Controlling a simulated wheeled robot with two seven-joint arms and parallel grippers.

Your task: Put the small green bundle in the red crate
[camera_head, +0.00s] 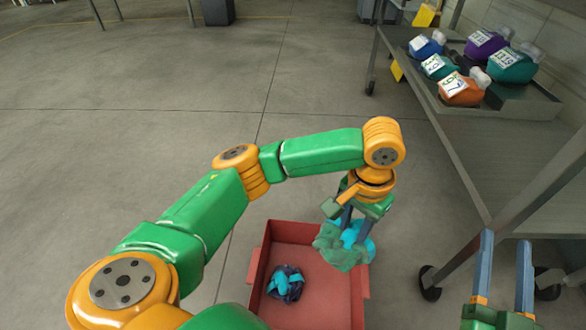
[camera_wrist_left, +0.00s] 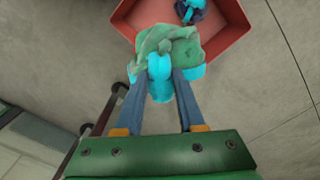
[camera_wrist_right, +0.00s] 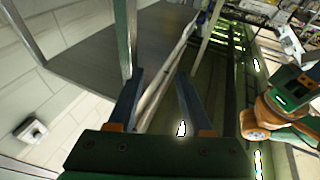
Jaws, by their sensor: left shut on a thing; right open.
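My left gripper (camera_head: 352,222) is shut on the green bundle (camera_head: 338,252), which has bright cyan parts. The bundle is held over the right side of the red crate (camera_head: 310,230) in the head view. In the left wrist view the bundle (camera_wrist_left: 185,48) sits between the fingertips and overlaps the crate's near rim. How high it hangs above the crate floor I cannot tell. My right gripper (camera_head: 505,250) is open and empty at the lower right, beside the metal rack.
A dark blue and cyan bundle (camera_head: 285,284) lies inside the crate on the left. A metal rack (camera_head: 470,160) stands at the right. Its tray (camera_head: 530,108) holds several coloured, labelled bundles, one of them orange (camera_head: 462,90). Open floor lies to the left.

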